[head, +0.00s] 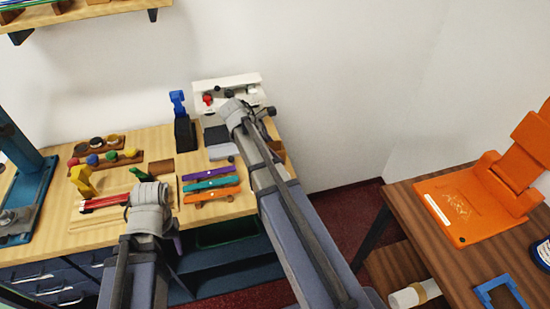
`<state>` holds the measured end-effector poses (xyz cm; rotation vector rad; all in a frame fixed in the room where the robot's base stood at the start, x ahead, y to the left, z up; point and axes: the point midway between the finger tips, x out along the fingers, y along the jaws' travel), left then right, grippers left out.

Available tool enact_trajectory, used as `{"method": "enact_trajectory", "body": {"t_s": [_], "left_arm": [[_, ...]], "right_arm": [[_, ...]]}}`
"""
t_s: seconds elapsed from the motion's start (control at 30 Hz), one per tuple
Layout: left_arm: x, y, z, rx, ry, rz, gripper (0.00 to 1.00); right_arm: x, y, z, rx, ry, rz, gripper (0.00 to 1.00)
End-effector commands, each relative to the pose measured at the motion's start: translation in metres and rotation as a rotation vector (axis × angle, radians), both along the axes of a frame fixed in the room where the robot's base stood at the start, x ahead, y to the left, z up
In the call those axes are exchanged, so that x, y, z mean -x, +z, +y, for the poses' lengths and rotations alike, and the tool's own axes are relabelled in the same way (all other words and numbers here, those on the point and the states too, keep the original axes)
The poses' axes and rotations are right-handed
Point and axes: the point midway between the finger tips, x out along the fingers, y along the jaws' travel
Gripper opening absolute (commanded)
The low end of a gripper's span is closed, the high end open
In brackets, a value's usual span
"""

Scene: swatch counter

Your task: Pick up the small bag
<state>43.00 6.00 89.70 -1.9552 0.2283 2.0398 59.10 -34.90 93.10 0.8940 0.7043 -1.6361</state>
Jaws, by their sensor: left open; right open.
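I cannot make out a small bag in the head view; my arms cover parts of the wooden counter (240,205). My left gripper (148,197) is open over the front part of the counter, right of some red bars (103,202). My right gripper (240,112) is open over the back right of the counter, in front of a white device (225,84). The fingers of both grippers are largely hidden behind the wrists, and nothing shows held in either.
Purple, teal and orange tools (211,184) lie between my arms. A blue clamp-like tool (180,105) stands behind them. A blue press (22,195) stands at the left. A brown table (420,240) at the right bears an orange machine (470,208). Red floor lies between counter and table.

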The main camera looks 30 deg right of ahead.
Motion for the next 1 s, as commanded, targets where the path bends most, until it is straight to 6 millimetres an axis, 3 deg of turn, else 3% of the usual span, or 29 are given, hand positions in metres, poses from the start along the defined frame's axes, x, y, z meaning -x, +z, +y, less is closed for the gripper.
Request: {"method": "enact_trajectory", "body": {"t_s": [0.23,0.57,1.0], "left_arm": [[0.000,-0.034,0.000,0.000,0.000,0.000,0.50],[0.000,-0.036,0.000,0.000,0.000,0.000,0.50],[0.000,-0.037,0.000,0.000,0.000,0.000,0.50]], "right_arm": [[-0.001,-0.034,-0.017,0.000,-0.001,-0.001,0.97],[0.000,-0.036,-0.022,0.000,0.000,0.000,0.97],[0.000,-0.037,-0.022,0.000,0.000,0.000,0.48]]}}
